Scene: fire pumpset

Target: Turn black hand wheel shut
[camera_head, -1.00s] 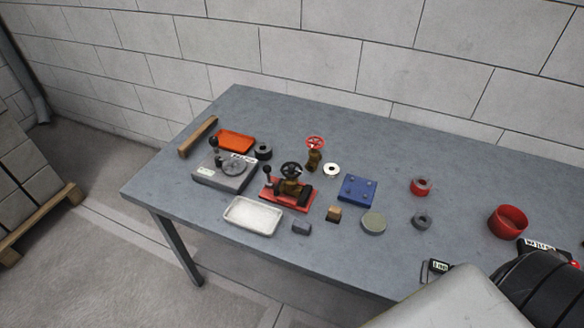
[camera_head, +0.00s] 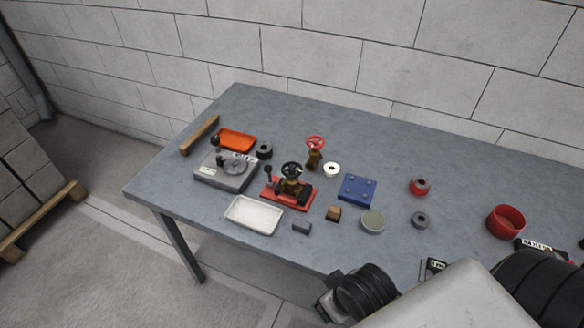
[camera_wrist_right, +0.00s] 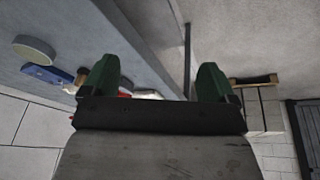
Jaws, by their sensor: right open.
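The black hand wheel (camera_head: 291,170) sits on a brass valve body (camera_head: 289,187) on a red base plate (camera_head: 271,194), left of the table's middle. A small lever with a black knob (camera_head: 268,172) stands at its left. My right gripper (camera_wrist_right: 157,82) is open and empty, its two green fingers spread in the wrist view. In the head view my right wrist (camera_head: 363,290) is at the table's front edge, apart from the wheel. My left gripper is not in view.
A red hand wheel (camera_head: 315,143) on a brass valve stands behind. A grey device (camera_head: 225,176), white tray (camera_head: 253,216), orange tray (camera_head: 236,138), blue plate (camera_head: 357,190) and small blocks surround the red base. A red cup (camera_head: 506,221) is at the right. The back right of the table is clear.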

